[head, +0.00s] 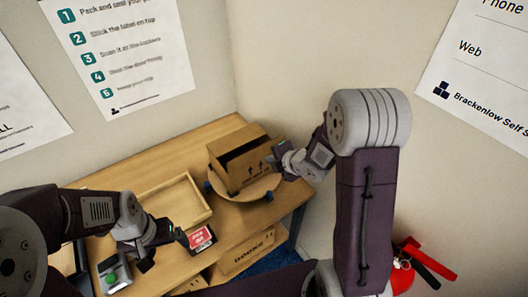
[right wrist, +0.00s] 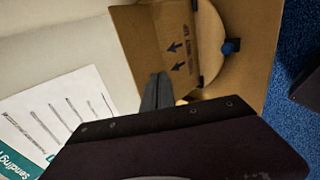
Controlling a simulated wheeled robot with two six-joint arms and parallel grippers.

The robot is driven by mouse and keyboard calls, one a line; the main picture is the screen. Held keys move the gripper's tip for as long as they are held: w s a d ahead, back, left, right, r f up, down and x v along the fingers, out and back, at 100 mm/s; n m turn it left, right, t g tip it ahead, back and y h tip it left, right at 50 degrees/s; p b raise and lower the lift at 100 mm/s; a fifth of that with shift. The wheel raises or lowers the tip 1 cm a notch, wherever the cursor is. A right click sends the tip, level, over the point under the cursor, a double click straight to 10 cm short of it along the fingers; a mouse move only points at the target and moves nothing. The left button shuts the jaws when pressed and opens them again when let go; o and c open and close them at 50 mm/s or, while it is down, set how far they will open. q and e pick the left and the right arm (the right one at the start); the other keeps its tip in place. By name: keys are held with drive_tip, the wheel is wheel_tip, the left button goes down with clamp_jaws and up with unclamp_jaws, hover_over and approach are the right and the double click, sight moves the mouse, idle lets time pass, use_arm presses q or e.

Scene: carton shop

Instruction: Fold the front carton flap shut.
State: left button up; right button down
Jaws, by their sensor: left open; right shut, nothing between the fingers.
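A brown carton (head: 258,178) sits on a round wooden turntable (head: 262,192) at the back right of the table. Its top shows a dark gap between brown panels, so it is at least partly open. I cannot tell clearly which panel is the front flap. My right gripper (head: 277,167) is shut and empty at the carton's right side; contact is unclear. In the right wrist view its fingers (right wrist: 157,92) are together beside the carton's printed face (right wrist: 175,50). My left gripper (head: 164,243) is open and empty over the table's front left, away from the carton.
A shallow wooden tray (head: 147,190) lies left of the carton. A red and white packet (head: 201,238) and a grey device with a green button (head: 113,275) are near the front. A carton marked BOOKS (head: 248,256) stands below. Walls close off the back and right.

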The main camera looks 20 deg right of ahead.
sight(258, 151)
drive_tip(key=w, duration=0.1)
drive_tip(key=w+a+p, duration=0.1)
drive_tip(key=w+r+p, duration=0.1)
drive_tip(key=shift+w+a, duration=0.2)
drive_tip(key=shift+a, duration=0.15)
drive_tip(key=shift+w, duration=0.1)
